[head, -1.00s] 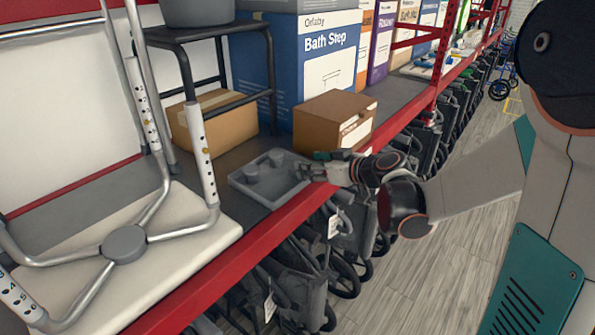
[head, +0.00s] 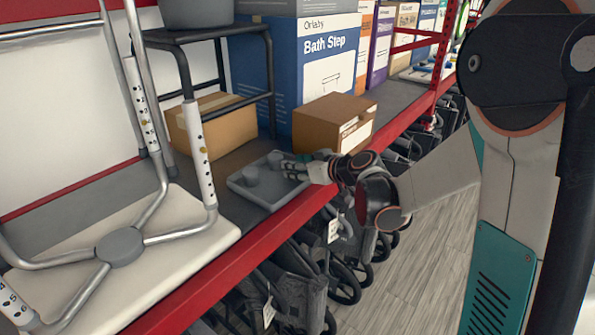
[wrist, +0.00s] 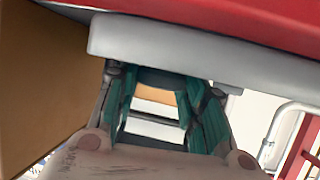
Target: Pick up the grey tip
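A shallow grey tray (head: 262,199) lies on the shelf near its red front edge. In it stand small grey tips, one toward the left (head: 250,175) and one toward the back (head: 275,159). My gripper (head: 289,170) is over the right part of the tray, to the right of the tips, pointing left. A grey bar, likely the tray's edge (wrist: 200,42), crosses above the fingers. The tips do not show in the wrist view.
A brown box (head: 330,122) stands just behind the tray, and another cardboard box (head: 222,126) sits under a black stand (head: 205,33). A white shower seat with metal legs (head: 150,240) is to the left. The red shelf rail (head: 255,250) runs along the front.

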